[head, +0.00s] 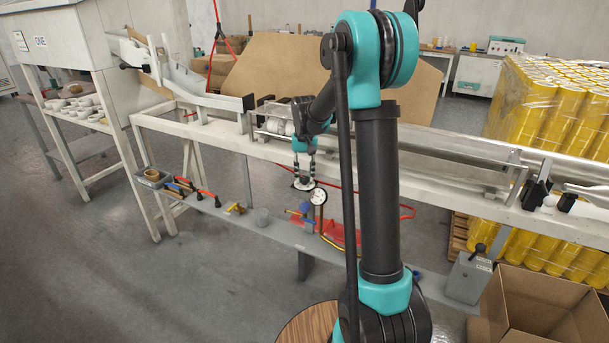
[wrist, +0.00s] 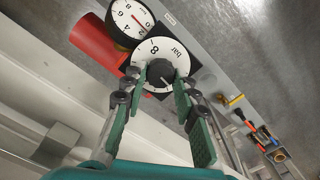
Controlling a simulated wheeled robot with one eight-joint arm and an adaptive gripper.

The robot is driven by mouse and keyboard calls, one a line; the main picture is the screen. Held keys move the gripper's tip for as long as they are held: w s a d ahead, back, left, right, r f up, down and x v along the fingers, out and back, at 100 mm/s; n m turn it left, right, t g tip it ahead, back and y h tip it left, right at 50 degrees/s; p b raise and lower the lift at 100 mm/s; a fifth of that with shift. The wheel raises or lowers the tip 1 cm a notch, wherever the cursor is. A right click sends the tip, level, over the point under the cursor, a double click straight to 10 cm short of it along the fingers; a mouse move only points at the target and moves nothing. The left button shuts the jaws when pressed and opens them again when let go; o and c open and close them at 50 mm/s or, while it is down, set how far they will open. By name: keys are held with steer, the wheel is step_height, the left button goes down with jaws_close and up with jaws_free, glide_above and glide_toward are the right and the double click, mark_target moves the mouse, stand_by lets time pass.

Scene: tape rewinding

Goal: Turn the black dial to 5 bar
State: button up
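The black dial (wrist: 160,73) sits at the centre of a white scale disc (wrist: 154,50) marked "8" and "bar" in the wrist view. Its pointer setting is not readable. My gripper (wrist: 160,82) has one finger on each side of the dial. The fingertips are very close to its sides; I cannot tell whether they touch it. In the head view my gripper (head: 303,179) points down at the white disc (head: 303,185). A round gauge (wrist: 131,20) with a red needle stands beside the disc; it also shows in the head view (head: 318,196).
A red cylinder (wrist: 98,42) lies close to the gauge. A long metal bench (head: 410,160) runs behind my gripper. An open cardboard box (head: 545,305) stands at the right front.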

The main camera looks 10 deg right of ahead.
jaws_close()
steer(key=shift+m, duration=0.4)
steer(key=m, duration=1)
steer(key=shift+d+m, duration=0.1)
steer(key=shift+m, duration=0.3)
steer(key=m, duration=0.5)
steer(key=shift+s, duration=0.1)
steer(key=m, duration=0.6)
